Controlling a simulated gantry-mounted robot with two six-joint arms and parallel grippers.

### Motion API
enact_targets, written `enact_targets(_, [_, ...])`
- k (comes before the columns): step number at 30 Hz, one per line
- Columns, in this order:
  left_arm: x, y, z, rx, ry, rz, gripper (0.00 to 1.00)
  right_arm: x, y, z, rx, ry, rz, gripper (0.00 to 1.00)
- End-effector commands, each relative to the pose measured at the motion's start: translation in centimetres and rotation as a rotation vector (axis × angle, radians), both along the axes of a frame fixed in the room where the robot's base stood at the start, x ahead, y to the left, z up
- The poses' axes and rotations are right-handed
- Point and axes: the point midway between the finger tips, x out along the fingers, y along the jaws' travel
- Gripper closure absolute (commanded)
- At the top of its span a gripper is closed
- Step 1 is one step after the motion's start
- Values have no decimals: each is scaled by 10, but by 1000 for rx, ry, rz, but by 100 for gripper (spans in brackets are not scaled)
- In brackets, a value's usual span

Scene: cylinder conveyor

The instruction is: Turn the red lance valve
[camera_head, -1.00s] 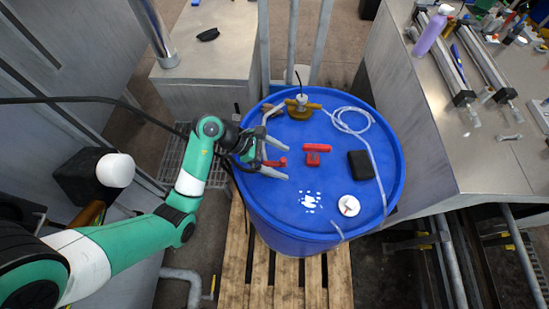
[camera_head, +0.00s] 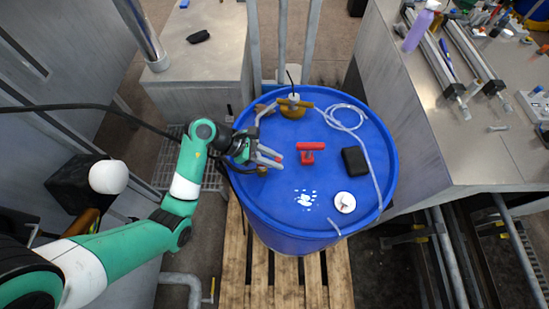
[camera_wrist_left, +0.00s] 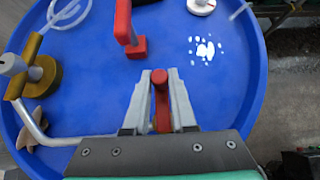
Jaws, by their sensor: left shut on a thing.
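The red lance valve handle (camera_wrist_left: 161,108) lies lengthwise between the fingers of my left gripper (camera_wrist_left: 160,84) in the left wrist view. The fingers are shut on it, one on each side, at the near rim of the blue drum. In the head view my left gripper (camera_head: 270,157) is over the drum's left edge and mostly hides the handle. A small brass-coloured part (camera_head: 262,171) shows just below the fingers. A separate red T-shaped handle (camera_head: 311,152) stands on the lid to the right, apart from the gripper; it also shows in the left wrist view (camera_wrist_left: 125,30).
The blue drum (camera_head: 270,210) stands on a wooden pallet. On its lid are a brass fitting (camera_head: 292,107), a clear hose (camera_head: 347,113), a black box (camera_head: 354,160) and a white round cap (camera_head: 344,202). A metal bench (camera_head: 455,140) is at the right.

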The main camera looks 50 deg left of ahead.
Motion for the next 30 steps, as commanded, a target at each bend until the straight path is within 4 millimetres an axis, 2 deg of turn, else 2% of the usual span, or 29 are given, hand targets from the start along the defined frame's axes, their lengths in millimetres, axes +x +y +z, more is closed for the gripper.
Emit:
enact_targets(3, [0, 0, 0, 0, 0, 0, 100, 0, 0, 0, 0, 0, 0, 50])
enact_targets(4, [0, 0, 0, 0, 0, 0, 78, 0, 0, 0, 0, 0, 0, 50])
enact_targets(7, [0, 0, 0, 0, 0, 0, 96, 0, 0, 0, 0, 0, 0, 50])
enact_targets(17, [-8, -8, 2, 0, 1, -1, 94, 0, 0, 11, 0, 0, 0, 50])
enact_targets(30, [-13, -11, 1, -1, 1, 0, 93, 0, 0, 15, 0, 0, 0, 50])
